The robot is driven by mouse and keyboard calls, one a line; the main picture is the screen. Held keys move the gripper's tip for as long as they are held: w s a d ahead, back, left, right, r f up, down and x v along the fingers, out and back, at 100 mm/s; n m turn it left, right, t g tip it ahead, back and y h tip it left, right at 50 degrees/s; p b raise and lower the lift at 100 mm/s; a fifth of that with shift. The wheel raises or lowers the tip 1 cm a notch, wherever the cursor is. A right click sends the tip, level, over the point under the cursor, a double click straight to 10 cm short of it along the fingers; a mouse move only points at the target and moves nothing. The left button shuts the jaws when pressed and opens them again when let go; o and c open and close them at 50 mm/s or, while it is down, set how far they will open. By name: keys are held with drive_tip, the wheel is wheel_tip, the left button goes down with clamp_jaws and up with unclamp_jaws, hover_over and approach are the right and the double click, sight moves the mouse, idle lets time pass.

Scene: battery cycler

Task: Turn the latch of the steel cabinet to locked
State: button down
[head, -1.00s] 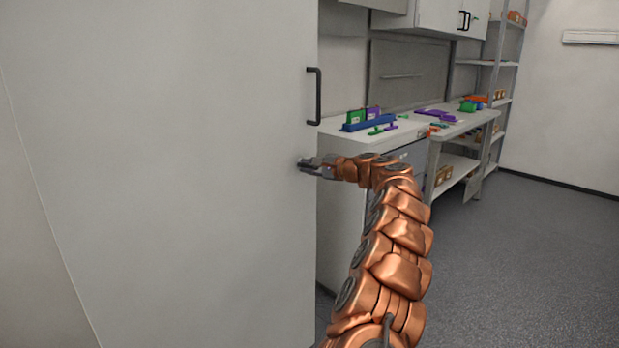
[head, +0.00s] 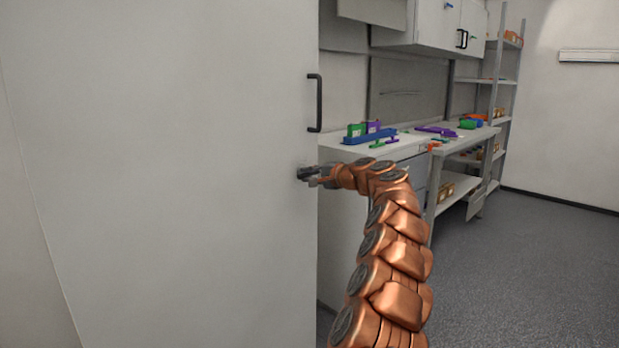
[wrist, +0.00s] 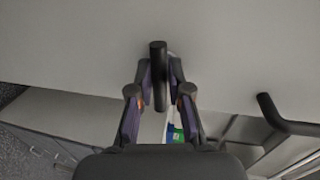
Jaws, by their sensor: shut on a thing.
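The steel cabinet (head: 160,170) is a tall pale grey door face filling the left of the head view. Its latch (wrist: 158,62) is a short dark bar at the middle of the wrist view, between my fingers. My gripper (head: 308,173) is at the door's right edge, below the black handle (head: 315,102). In the wrist view my gripper (wrist: 160,82) is shut on the latch, one finger on each side. The latch is mostly hidden by my fingers in the head view. The handle also shows at the right of the wrist view (wrist: 285,125).
A workbench (head: 350,150) with a blue rack (head: 370,137) and green and purple items stands right of the cabinet. Beyond are a second table (head: 455,140), wall cabinets (head: 450,22) and a shelf (head: 500,100). The floor (head: 530,260) at right is clear.

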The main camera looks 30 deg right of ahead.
drive_tip(key=c, duration=1.1)
unclamp_jaws()
drive_tip(key=shift+s, duration=0.1)
drive_tip(key=v, duration=1.1)
drive_tip(key=shift+s, duration=0.4)
drive_tip(key=shift+d+r, duration=0.1)
